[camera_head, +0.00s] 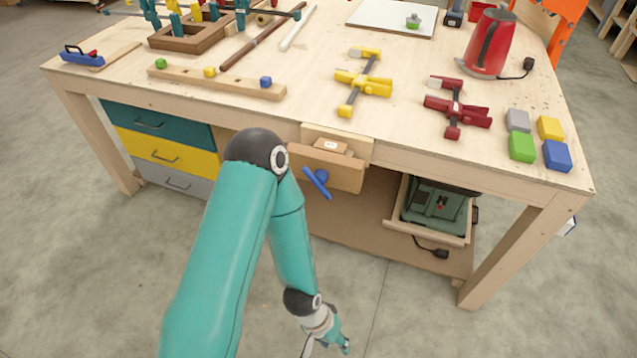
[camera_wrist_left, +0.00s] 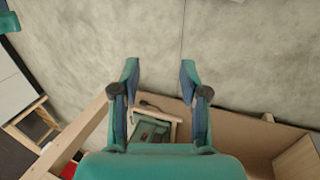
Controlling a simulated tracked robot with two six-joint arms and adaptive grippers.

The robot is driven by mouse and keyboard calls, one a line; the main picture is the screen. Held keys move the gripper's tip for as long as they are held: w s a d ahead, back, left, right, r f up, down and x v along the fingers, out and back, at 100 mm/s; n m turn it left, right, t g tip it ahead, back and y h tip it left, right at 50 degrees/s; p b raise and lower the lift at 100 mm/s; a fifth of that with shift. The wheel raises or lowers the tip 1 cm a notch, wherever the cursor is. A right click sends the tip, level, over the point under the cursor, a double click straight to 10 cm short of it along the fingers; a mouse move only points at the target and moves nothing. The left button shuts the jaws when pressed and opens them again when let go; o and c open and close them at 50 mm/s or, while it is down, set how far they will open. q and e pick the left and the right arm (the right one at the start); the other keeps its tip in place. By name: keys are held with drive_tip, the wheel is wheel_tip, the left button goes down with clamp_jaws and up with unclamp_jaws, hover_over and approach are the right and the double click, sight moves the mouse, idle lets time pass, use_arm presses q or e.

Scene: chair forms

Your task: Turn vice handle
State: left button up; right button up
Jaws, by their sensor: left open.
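The vice (camera_head: 325,168) is a wooden block fixed to the front edge of the workbench. Its blue handle (camera_head: 317,182) is a bar slanting down to the right across a round blue hub on the front jaw. My left gripper (camera_head: 345,345) is low in front of the bench, below and apart from the handle, near the bottom of the head view. In the left wrist view its two fingers (camera_wrist_left: 160,75) are spread apart with nothing between them. The vice and handle cannot be made out in the left wrist view. My right gripper is not in view.
The workbench (camera_head: 300,120) holds yellow (camera_head: 362,82) and red (camera_head: 457,107) clamps, a red kettle (camera_head: 490,42) and coloured blocks (camera_head: 522,147). Drawers (camera_head: 165,152) are under its left side. A tray with a green device (camera_head: 437,205) is on the right. The floor in front is clear.

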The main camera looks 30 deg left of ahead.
use_arm(q)
drive_tip(key=shift+o, duration=1.2)
drive_tip(key=shift+w+a+f, duration=0.1)
drive_tip(key=shift+w+f, duration=0.05)
drive_tip(key=shift+w, duration=0.15)
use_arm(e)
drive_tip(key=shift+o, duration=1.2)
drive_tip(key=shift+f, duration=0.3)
use_arm(q)
drive_tip(key=w+a+f+n+t+y+b, duration=0.1)
drive_tip(key=w+a+t+b, duration=0.3)
drive_tip(key=w+b, duration=0.5)
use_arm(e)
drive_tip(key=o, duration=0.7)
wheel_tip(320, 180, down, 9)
use_arm(q)
drive_tip(key=n+t+y+b, duration=0.7)
drive_tip(key=t+b, duration=0.6)
drive_tip(key=b, duration=1.5)
approach(317, 187)
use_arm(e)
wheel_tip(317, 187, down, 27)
use_arm(q)
drive_tip(key=p+x, duration=0.9)
drive_tip(key=x, duration=0.1)
drive_tip(key=shift+w+a+p, duration=0.1)
drive_tip(key=shift+w+p, duration=0.2)
drive_tip(key=shift+w, duration=0.05)
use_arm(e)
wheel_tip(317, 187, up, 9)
